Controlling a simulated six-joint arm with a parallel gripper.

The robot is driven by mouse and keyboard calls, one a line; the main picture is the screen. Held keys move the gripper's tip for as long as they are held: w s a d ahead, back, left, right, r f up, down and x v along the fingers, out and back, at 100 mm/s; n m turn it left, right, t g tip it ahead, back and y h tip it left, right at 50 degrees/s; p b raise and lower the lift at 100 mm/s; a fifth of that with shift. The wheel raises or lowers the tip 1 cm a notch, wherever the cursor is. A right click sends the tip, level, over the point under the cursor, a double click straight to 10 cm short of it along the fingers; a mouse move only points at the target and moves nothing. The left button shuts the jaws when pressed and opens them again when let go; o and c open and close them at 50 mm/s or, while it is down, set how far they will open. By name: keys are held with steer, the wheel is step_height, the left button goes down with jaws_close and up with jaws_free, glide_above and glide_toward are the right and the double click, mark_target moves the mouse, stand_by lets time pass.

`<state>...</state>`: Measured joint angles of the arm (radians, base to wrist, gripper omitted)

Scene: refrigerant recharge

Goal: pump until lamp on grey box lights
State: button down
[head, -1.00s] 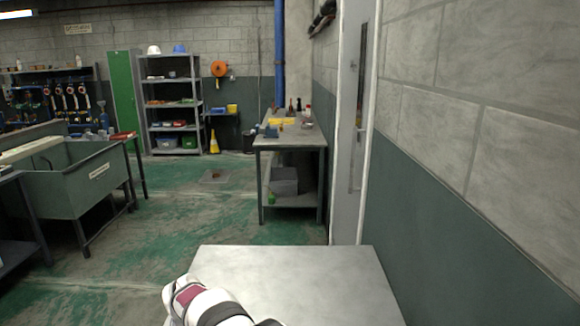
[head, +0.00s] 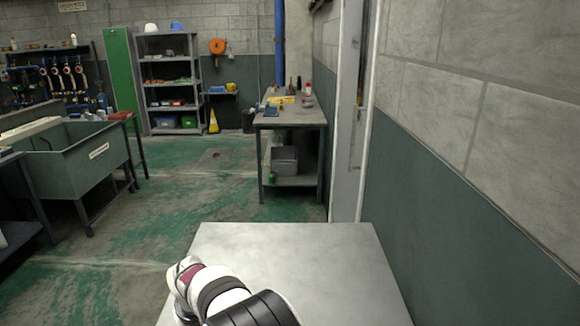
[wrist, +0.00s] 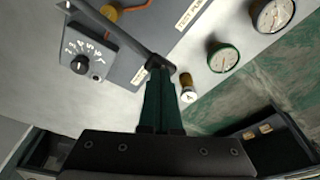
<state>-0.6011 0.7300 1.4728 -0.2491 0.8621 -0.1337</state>
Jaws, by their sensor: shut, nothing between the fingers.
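In the wrist view my gripper (wrist: 160,82) is shut, its two dark green fingers together with nothing between them. A dark lever bar (wrist: 120,32) slants from the top left down to the fingertips; I cannot tell whether they touch it. A grey box (wrist: 92,52) with a numbered scale and a black knob (wrist: 80,64) is at the left. No lit lamp shows on it, and I cannot make out a lamp. A label partly reading "TEST PU" (wrist: 192,13) is at the top. In the head view the gripper and pump are out of sight.
A green-rimmed gauge (wrist: 223,58), another gauge (wrist: 272,13) and a brass fitting (wrist: 187,84) lie right of the fingers. In the head view a bare metal tabletop (head: 300,260) is in front, with a wall at right. A workbench (head: 290,118) stands beyond; the floor between is mostly clear.

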steer(key=shift+f, duration=1.8)
steer(key=shift+r, duration=2.6)
steer(key=shift+r, duration=0.1)
